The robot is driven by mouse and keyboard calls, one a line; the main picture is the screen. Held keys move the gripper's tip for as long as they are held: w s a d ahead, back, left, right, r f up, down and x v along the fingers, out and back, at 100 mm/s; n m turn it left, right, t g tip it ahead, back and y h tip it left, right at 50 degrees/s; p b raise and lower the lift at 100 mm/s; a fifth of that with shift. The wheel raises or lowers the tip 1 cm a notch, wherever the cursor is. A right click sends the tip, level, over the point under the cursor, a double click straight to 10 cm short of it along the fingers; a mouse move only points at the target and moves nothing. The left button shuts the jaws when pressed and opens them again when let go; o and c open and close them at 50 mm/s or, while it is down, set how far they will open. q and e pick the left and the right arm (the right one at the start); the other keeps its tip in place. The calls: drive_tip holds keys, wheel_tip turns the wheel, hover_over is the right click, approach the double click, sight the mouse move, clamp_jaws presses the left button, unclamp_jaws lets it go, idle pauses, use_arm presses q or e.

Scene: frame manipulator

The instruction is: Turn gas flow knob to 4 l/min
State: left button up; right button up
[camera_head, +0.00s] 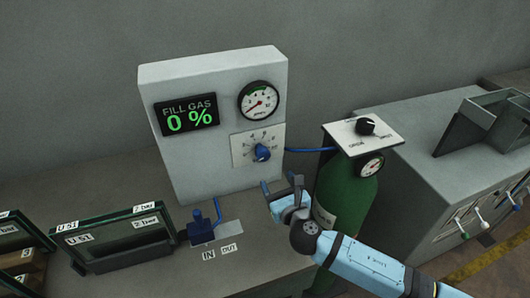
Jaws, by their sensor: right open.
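The blue gas flow knob (262,153) sits on a white dial plate (241,151) on the front of a grey control box (180,80). The small numbers around the knob are too blurred to read. A round gauge (258,101) is above it, with a red needle pointing to the lower left. A display (187,115) reads "FILL GAS 0 %". My right gripper (279,183) is open and empty, a little below and right of the knob and apart from it. My left gripper does not show.
A green gas cylinder (345,200) with a black-knobbed plate (362,134) stands right of the box, joined by a blue hose (310,149). A blue valve (201,230) stands on the bench below. Framed glass units (120,238) are at left. A grey cabinet (440,150) is at right.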

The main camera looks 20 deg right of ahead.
sight(265, 157)
drive_tip(key=w+p, duration=0.1)
drive_tip(key=w, duration=1.1)
drive_tip(key=shift+a, duration=0.15)
drive_tip(key=c, duration=0.9)
